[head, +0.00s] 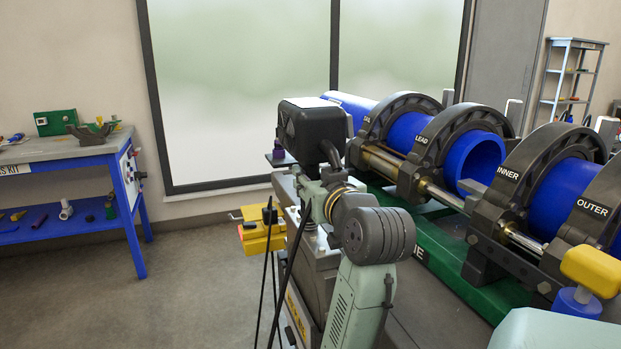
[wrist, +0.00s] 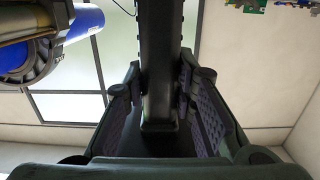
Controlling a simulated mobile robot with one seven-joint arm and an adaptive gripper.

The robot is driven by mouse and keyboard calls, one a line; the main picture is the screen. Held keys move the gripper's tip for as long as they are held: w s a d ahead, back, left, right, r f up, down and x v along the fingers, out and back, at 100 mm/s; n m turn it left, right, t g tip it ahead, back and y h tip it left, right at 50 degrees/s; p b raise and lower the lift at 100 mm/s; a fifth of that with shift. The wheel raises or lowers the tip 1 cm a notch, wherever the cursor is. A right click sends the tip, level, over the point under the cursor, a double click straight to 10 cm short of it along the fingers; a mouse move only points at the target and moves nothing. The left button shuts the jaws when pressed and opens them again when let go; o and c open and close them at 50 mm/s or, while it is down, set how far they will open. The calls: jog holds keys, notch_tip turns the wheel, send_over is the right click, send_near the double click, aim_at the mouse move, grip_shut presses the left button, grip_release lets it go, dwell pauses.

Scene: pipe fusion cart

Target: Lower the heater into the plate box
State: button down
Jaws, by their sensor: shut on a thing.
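My gripper (wrist: 160,110) is shut on the black upright bar of the heater (wrist: 160,60), with purple-padded fingers on both sides of it. The bar runs away from the fingers towards the top of the wrist view. In the head view a black housing (head: 312,125) with a pale top and a dark cable stands by my wrist; I cannot tell whether it belongs to the heater. My arm hides most of the gripper there. A grey box-like body with yellow lettering (head: 294,312) is below, perhaps the plate box. Its opening and the heater's lower end are hidden.
The fusion machine with black clamp rings (head: 452,140) and blue pipes (head: 475,160) stands close on the right. A yellow item (head: 262,230) sits left of the grey body. A blue workbench (head: 130,215) is at far left, with open floor between.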

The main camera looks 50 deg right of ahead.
jog(key=shift+s+a+b, duration=0.1)
jog(key=shift+a+b, duration=0.05)
jog(key=shift+b, duration=0.25)
jog(key=shift+f, duration=0.7)
dwell(0.8)
jog(key=c, duration=1.6)
grip_release()
jog(key=shift+s, duration=0.1)
jog(key=shift+c, duration=0.2)
jog(key=o, duration=0.4)
jog(key=shift+f, duration=0.15)
jog(key=shift+o, duration=0.3)
jog(key=shift+d+f+b, duration=0.2)
jog(key=shift+f+b, duration=0.15)
jog(key=shift+f, duration=0.3)
jog(key=o, duration=1.1)
jog(key=shift+a+r, duration=0.1)
jog(key=shift+r, duration=0.3)
jog(key=shift+o, duration=0.2)
